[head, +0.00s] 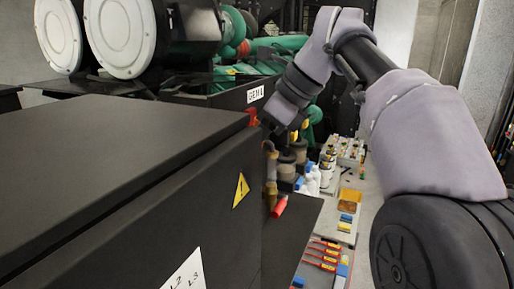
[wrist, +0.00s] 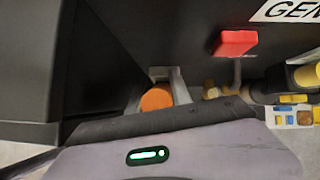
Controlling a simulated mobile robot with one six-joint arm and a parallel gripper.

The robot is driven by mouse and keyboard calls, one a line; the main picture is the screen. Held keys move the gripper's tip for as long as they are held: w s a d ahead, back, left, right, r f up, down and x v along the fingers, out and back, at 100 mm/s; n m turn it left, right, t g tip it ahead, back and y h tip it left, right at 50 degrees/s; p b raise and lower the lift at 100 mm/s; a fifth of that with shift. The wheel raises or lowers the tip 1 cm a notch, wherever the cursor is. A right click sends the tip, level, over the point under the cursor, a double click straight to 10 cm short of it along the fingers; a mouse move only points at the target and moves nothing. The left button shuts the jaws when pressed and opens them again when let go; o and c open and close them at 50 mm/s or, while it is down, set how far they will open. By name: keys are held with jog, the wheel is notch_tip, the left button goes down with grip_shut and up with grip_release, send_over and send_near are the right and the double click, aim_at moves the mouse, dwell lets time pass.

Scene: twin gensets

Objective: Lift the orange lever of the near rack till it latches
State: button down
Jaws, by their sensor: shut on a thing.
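The orange lever (wrist: 157,98) shows in the wrist view as a rounded orange end between the pale fingers of my gripper (wrist: 162,88). My gripper is shut on it. Most of the lever is hidden behind my wrist housing, so I cannot tell its angle or whether it is latched. In the head view my wrist reaches down behind the far corner of the black cabinet (head: 120,150). My fingertips and the lever cannot be made out clearly there.
A red block (wrist: 235,42) sticks out beside my gripper, below the GEN label (wrist: 288,9). A dark panel stands close at left. Bottles (head: 310,182) and a bench with red-handled tools (head: 323,255) lie below and right of the cabinet.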

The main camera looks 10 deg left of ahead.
jog(key=shift+a+h, duration=0.25)
jog(key=shift+h, duration=0.05)
jog(key=c, duration=1.2)
grip_release()
jog(key=shift+o, duration=0.2)
